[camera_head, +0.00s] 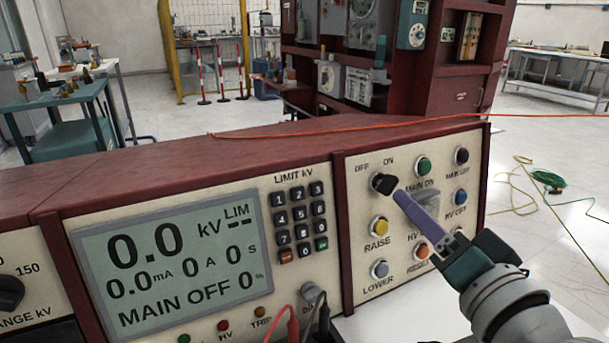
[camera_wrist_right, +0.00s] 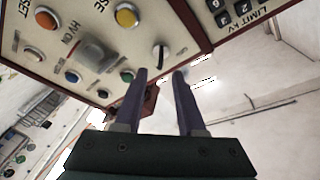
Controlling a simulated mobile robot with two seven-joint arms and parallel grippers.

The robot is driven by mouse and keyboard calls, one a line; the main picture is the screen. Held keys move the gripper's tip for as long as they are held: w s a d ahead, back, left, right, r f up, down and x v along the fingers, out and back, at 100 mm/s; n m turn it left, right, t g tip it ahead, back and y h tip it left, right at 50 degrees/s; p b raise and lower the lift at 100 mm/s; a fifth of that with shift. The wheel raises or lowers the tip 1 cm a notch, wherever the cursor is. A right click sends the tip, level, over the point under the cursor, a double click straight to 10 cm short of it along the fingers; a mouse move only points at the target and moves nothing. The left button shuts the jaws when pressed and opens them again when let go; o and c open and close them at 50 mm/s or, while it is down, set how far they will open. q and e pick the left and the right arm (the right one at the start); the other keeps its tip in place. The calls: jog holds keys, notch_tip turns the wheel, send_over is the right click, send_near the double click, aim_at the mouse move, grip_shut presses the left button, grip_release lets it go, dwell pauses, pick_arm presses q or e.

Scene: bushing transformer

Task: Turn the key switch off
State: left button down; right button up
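The key switch (camera_head: 383,183) is a black knob on the cream panel at the right of the console, below the words OFF and ON. It also shows in the right wrist view (camera_wrist_right: 160,52), just beyond the fingertips. My right gripper (camera_head: 399,194) comes in from the lower right, with its purple fingers pointing at the knob. In the right wrist view the two fingers (camera_wrist_right: 160,76) are apart with nothing between them, and the knob lies ahead of the gap. Whether a finger touches the knob cannot be told. My left gripper is not in view.
Coloured buttons surround the switch, including a green one (camera_head: 423,166) and a yellow one (camera_head: 380,227). The display (camera_head: 175,262) reads 0.0 kV and MAIN OFF. Red and black leads (camera_head: 293,322) rise at the console's front. An orange cable (camera_head: 350,126) crosses its top.

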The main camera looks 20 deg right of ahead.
aim_at(393, 189)
jog(key=w, duration=0.6)
jog(key=shift+d+b, duration=0.35)
jog(key=shift+d, duration=0.05)
jog(key=shift+c, duration=0.3)
grip_shut()
